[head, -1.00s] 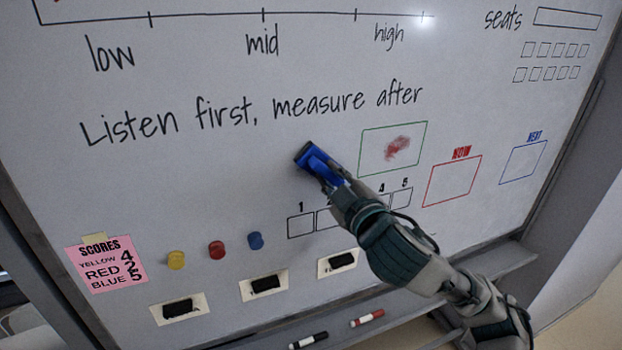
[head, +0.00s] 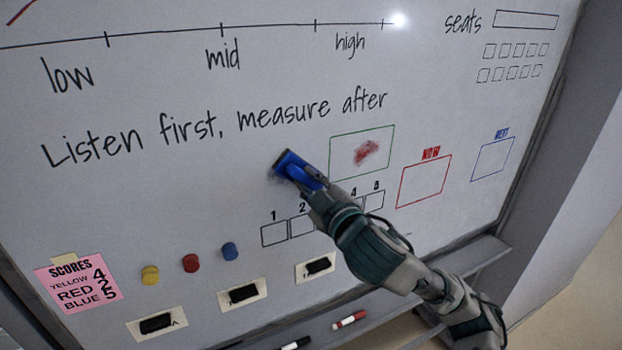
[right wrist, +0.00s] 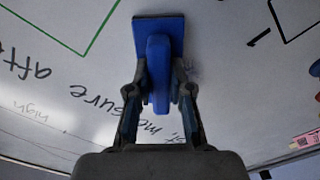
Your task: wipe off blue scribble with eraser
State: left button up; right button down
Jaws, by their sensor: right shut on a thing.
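The blue eraser (head: 290,166) is in my right gripper (head: 316,188), which is shut on its handle. Its dark pad faces the whiteboard (head: 120,210), just left of the green box. The eraser (right wrist: 158,50) also shows in the right wrist view between the fingers of my right gripper (right wrist: 160,88). I cannot tell for sure whether the pad touches the board. No clear blue scribble shows; only a faint dark smudge is at the eraser's left edge, and the area under the pad is hidden. My left gripper is not in view.
A red smudge (head: 367,152) is inside the green box. Yellow (head: 150,275), red (head: 190,263) and blue (head: 230,251) magnets and a pink score note (head: 78,283) are lower left. Markers (head: 349,319) lie on the ledge.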

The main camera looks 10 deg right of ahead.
jog(key=shift+w+d+f, duration=0.15)
jog(key=shift+w+d, duration=0.05)
jog(key=shift+d, duration=0.5)
jog(key=shift+s+a, duration=0.1)
jog(key=a, duration=0.2)
jog(key=s+a, duration=0.1)
jog(key=a, duration=0.2)
jog(key=shift+s+a, duration=0.1)
jog(key=shift+s, duration=0.1)
jog(key=shift+s+a, duration=0.15)
jog(key=shift+a, duration=0.35)
jog(key=shift+s+a+p, duration=0.15)
jog(key=shift+a+p, duration=0.05)
jog(key=shift+p, duration=0.15)
jog(key=shift+s+a, duration=0.15)
jog(key=shift+a, duration=0.15)
jog(key=shift+s+a, duration=0.3)
jog(key=shift+s, duration=0.15)
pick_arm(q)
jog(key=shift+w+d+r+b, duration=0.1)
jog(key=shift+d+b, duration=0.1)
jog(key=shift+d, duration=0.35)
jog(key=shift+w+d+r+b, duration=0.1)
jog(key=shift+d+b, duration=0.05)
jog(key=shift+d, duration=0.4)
pick_arm(e)
jog(key=v, duration=0.8)
jog(key=shift+d, duration=0.4)
